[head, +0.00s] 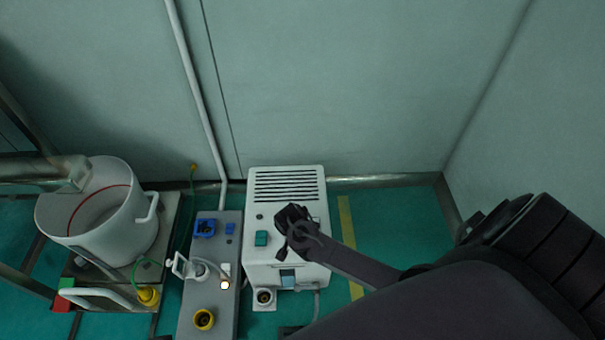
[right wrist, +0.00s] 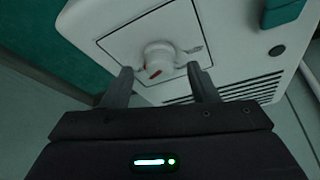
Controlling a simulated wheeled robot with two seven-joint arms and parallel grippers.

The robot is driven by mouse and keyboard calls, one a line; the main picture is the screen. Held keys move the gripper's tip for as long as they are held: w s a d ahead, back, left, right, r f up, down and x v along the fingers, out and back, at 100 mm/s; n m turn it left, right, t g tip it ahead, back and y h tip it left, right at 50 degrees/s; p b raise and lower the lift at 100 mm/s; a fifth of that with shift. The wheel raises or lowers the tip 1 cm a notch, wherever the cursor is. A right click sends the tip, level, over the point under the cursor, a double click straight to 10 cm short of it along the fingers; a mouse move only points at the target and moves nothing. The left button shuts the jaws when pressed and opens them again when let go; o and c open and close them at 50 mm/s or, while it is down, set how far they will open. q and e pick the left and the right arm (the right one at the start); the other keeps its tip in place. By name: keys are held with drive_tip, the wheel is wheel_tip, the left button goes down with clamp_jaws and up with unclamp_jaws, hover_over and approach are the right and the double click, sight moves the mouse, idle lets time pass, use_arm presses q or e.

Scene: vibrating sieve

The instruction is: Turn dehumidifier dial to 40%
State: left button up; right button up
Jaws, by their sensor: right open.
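The dehumidifier (head: 260,210) is a white box with a slotted grille on top, standing against the wall in the head view. Its dial (right wrist: 157,58) is a white knob with a red mark on a square panel, seen in the right wrist view; my gripper hides it in the head view. My right gripper (head: 292,222) is over the top of the dehumidifier. In the right wrist view its two fingers (right wrist: 162,84) are open, one to each side and just short of the dial. Whether they touch it cannot be told. The percent markings are too small to read. My left gripper is not in view.
A teal button (head: 261,238) is on the dehumidifier beside the gripper. A grey panel (head: 190,300) with blue and yellow sockets stands to the left. A white bucket (head: 140,225) is further left. Green floor with a yellow stripe (head: 348,240) lies to the right.

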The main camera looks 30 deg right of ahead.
drive_tip(key=shift+x, duration=0.75)
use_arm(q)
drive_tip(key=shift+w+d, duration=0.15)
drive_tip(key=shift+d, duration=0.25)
use_arm(e)
drive_tip(key=c, duration=1)
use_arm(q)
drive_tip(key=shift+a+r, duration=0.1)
use_arm(e)
drive_tip(key=shift+r, duration=0.1)
